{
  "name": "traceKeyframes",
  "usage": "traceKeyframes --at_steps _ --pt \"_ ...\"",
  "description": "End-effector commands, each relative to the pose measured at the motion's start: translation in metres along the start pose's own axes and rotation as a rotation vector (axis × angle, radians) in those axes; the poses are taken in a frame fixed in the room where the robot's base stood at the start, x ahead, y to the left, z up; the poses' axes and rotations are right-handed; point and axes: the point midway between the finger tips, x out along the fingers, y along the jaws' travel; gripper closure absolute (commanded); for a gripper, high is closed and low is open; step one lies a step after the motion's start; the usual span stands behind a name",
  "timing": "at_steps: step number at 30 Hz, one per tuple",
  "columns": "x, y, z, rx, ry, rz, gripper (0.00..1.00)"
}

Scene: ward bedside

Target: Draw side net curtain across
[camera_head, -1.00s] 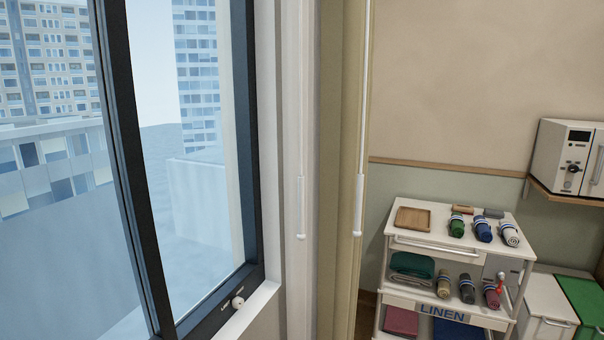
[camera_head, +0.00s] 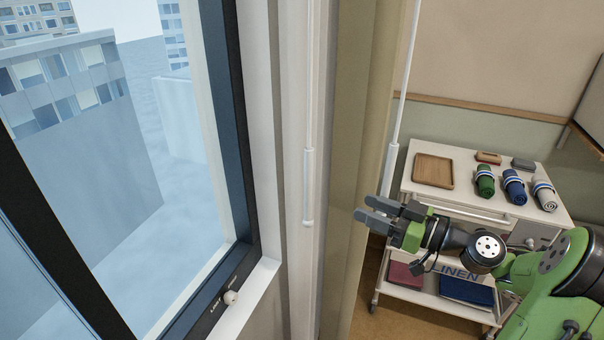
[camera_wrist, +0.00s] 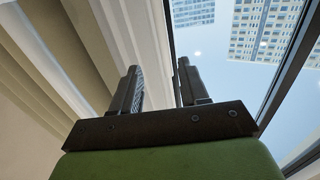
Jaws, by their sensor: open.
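The white net curtain (camera_head: 292,120) hangs gathered in a narrow bunch beside the window, left of the beige curtain. A white draw rod (camera_head: 308,190) with a thicker handle hangs in front of it. The net curtain's pale folds also seem to show in the wrist view (camera_wrist: 125,35). My gripper (camera_head: 368,209) is open and empty, its fingers pointing left, in front of the beige curtain's lower right edge in the picture. It lies right of the net curtain's rod and is apart from it. In the wrist view my gripper (camera_wrist: 158,76) has nothing between its fingers.
The beige curtain (camera_head: 350,150) has its own white rod (camera_head: 392,165) at its right. A linen trolley (camera_head: 455,175) with a wooden tray (camera_head: 433,170) and rolled cloths stands behind my arm.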

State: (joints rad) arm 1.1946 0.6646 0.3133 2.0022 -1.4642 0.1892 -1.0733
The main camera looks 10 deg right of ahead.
Motion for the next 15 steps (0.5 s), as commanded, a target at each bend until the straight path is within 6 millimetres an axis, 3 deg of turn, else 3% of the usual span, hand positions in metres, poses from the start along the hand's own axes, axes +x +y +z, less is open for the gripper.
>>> traceKeyframes --at_steps 15 --pt "0.122 -0.003 -0.001 0.002 -0.005 -0.010 0.56"
